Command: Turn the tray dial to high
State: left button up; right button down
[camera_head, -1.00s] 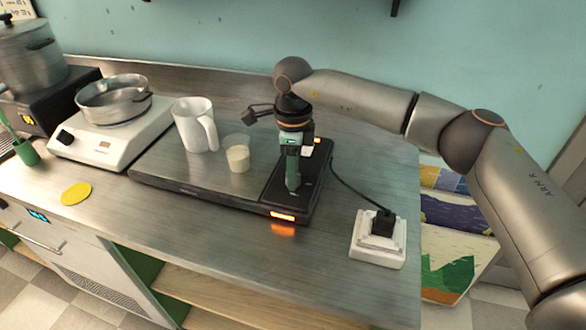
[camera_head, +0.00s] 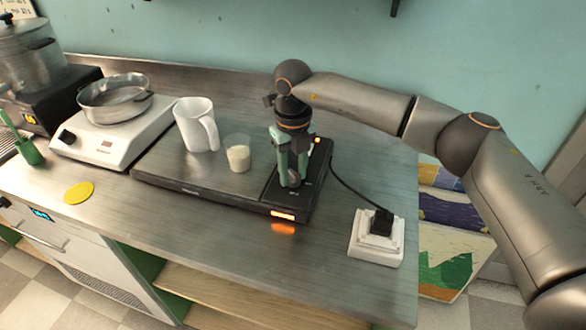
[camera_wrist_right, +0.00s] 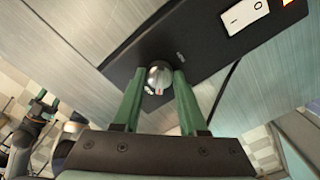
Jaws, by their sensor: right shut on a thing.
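The warming tray (camera_head: 190,186) is a flat dark slab on the steel counter, with a black control panel at its right end. Its dial (camera_wrist_right: 159,76) is a round silver knob with a small red and white mark, seen in the right wrist view. My right gripper (camera_head: 292,183) points down over the panel, and its green fingers (camera_wrist_right: 160,88) are shut on the dial, one on each side. In the head view the fingers mostly hide the dial.
A white pitcher (camera_head: 196,125) and a small cup of pale contents (camera_head: 238,155) stand on the tray. A hotplate (camera_head: 108,146) with a steel pan (camera_head: 115,100) is at left. A plug sits in a white socket block (camera_head: 376,240) at right. A yellow disc (camera_head: 79,192) lies on the front counter.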

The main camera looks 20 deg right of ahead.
aim_at(293, 173)
jog(key=m, duration=0.3)
jog(key=shift+m, duration=0.4)
jog(key=shift+m+p, duration=0.3)
jog(key=shift+m, duration=0.3)
jog(key=shift+c, duration=2.2)
grip_release()
jog(key=shift+r, duration=0.1)
notch_tip(293, 173, up, 12)
jog(key=shift+r, duration=0.2)
jog(key=shift+s+f, duration=0.1)
